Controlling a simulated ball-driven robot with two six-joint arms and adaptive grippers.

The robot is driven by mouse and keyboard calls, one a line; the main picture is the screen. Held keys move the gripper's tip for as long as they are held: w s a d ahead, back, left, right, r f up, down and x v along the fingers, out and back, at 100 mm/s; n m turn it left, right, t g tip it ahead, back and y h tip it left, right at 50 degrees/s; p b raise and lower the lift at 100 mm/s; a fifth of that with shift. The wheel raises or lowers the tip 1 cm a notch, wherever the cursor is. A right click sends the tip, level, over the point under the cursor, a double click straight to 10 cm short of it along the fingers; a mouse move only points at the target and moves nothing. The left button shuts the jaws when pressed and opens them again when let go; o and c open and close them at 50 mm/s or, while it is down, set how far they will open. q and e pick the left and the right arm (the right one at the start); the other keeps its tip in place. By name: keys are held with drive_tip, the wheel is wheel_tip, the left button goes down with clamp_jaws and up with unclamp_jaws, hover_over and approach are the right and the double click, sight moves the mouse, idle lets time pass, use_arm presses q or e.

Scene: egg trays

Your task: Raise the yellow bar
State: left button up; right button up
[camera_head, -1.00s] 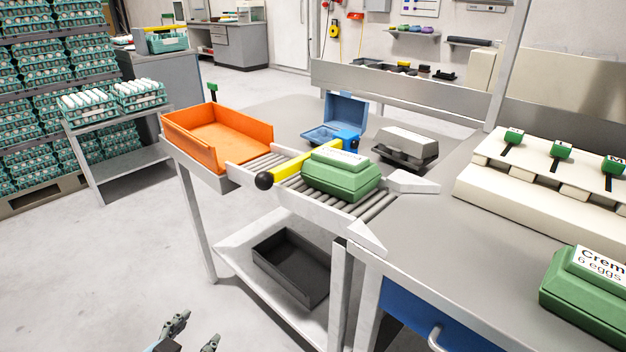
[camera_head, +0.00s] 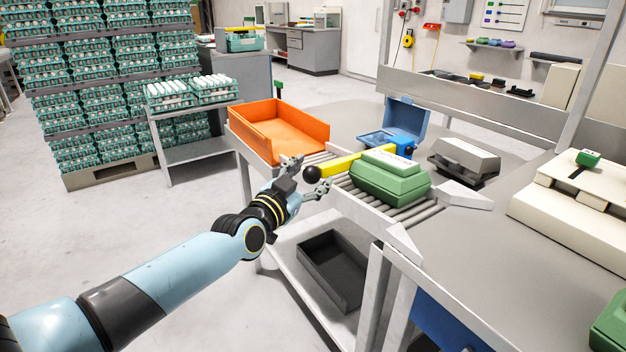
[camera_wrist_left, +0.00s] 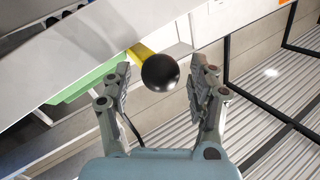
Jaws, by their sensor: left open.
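The yellow bar (camera_head: 343,163) lies across the roller conveyor, with a black ball knob (camera_head: 312,173) on its near end. It also shows in the left wrist view (camera_wrist_left: 141,51), mostly hidden behind the knob (camera_wrist_left: 160,72). My left gripper (camera_head: 308,176) is open at the knob. In the left wrist view its two fingers (camera_wrist_left: 160,88) stand on either side of the knob, apart from it, with the knob near the fingertips. A green egg carton (camera_head: 390,184) sits on the rollers just right of the bar. My right gripper is not in view.
An orange bin (camera_head: 240,128) stands at the conveyor's far left end. A blue box (camera_head: 378,139) with its lid up and a grey carton (camera_head: 465,150) stand behind the conveyor. A black tray (camera_head: 307,258) is on the lower shelf. Open floor lies left of the conveyor.

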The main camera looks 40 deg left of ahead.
use_arm(q)
drive_tip(key=shift+w, duration=0.6)
drive_tip(key=shift+r, duration=0.15)
clamp_jaws()
